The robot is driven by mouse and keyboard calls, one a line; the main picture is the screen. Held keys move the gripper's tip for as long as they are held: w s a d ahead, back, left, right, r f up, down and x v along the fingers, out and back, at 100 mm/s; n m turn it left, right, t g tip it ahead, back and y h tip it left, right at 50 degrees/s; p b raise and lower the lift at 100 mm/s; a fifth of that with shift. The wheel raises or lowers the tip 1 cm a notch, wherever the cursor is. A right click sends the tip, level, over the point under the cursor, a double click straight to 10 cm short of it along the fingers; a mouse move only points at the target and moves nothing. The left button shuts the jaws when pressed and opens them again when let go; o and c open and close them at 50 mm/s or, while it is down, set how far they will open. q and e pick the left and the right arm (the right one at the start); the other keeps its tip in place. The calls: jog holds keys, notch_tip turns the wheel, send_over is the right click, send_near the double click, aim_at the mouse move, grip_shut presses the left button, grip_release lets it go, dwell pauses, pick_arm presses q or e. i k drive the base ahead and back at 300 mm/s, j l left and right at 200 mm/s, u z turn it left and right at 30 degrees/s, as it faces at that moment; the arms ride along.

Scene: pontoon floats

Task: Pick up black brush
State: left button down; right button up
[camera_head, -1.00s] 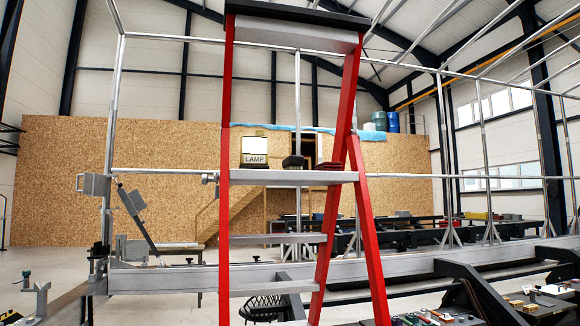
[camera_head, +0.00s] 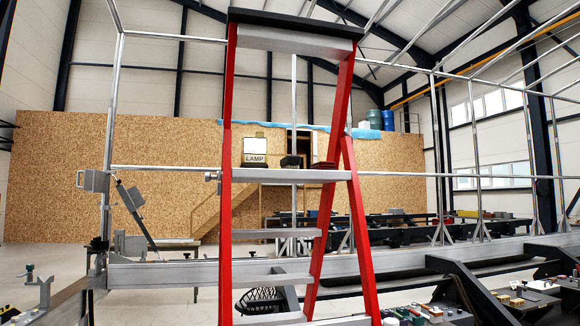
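A small black object that looks like the black brush (camera_head: 291,161) rests on a grey step of the red stepladder (camera_head: 280,175), near the step's middle. A dark red item (camera_head: 324,165) lies to its right on the same step. A box marked LAMP (camera_head: 255,152) shows to its left; I cannot tell if it stands on the step or behind it. Neither of my grippers shows in the head view, so I see nothing holding the brush.
A metal frame with a long horizontal beam (camera_head: 180,274) stands around the ladder. Dark benches with small parts (camera_head: 430,313) are at lower right. A black wire basket or chair (camera_head: 260,300) is behind the ladder's foot. Open floor (camera_head: 45,258) shows at left.

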aim_at(291, 162)
jog(key=k+z, duration=0.15)
jog(key=z, duration=0.2)
jog(key=k+z, duration=0.15)
jog(key=z, duration=0.2)
jog(key=k+l+z, duration=0.1)
jog(key=z, duration=0.2)
jog(key=i+j+z, duration=0.2)
jog(key=j+z, duration=0.2)
jog(key=j, duration=0.55)
jog(key=j+z, duration=0.35)
jog(key=j, duration=0.65)
jog(key=i, duration=0.05)
